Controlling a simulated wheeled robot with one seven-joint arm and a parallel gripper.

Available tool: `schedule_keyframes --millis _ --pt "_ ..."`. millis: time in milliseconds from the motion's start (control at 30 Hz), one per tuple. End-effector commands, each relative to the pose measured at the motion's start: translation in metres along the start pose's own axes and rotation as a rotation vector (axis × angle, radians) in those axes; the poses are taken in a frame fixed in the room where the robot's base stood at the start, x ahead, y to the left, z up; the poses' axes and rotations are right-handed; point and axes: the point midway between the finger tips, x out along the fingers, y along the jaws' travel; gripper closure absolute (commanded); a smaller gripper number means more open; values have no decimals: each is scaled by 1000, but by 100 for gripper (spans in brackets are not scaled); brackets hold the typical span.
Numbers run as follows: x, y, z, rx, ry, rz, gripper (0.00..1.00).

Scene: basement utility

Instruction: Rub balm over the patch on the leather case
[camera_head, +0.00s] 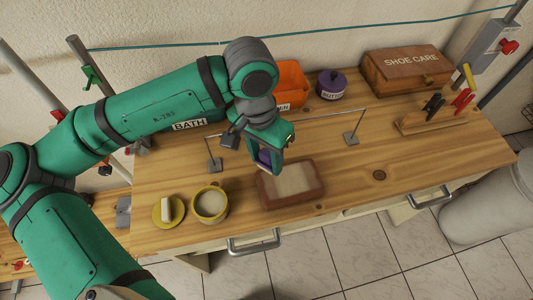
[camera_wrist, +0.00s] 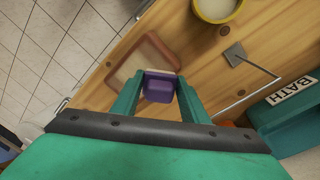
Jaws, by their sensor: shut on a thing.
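The leather case (camera_head: 263,193) is a flat brown piece with a pale patch (camera_head: 292,180) on top, lying near the bench's front edge. In the wrist view, the case (camera_wrist: 172,52) and its patch (camera_wrist: 139,62) lie just beyond my fingertips. My gripper (camera_head: 271,166) is shut on a purple block (camera_wrist: 158,91) with a pale strip along its far edge. The block is over the case's left back part; I cannot tell whether it touches the patch. A yellow pot (camera_head: 210,204) of pale balm stands left of the case.
A yellow dish (camera_head: 159,218) with a cream block is left of the pot. A thin wire rail (camera_head: 312,111) on two stands crosses behind the case. Further back are an orange bin (camera_head: 292,76), a purple jar (camera_head: 331,84) and a SHOE CARE box (camera_head: 405,75). The right front bench is clear.

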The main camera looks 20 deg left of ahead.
Motion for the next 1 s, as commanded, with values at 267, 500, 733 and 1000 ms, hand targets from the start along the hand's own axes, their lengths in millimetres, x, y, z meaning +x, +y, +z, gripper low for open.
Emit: schedule_keyframes --millis 267,500,733,1000 --pt "5 0 1 0 0 2 81" --pt "26 -2 2 -1 0 2 81" --pt "40 -5 3 -3 0 1 81" --pt "45 -5 3 -3 1 0 81"
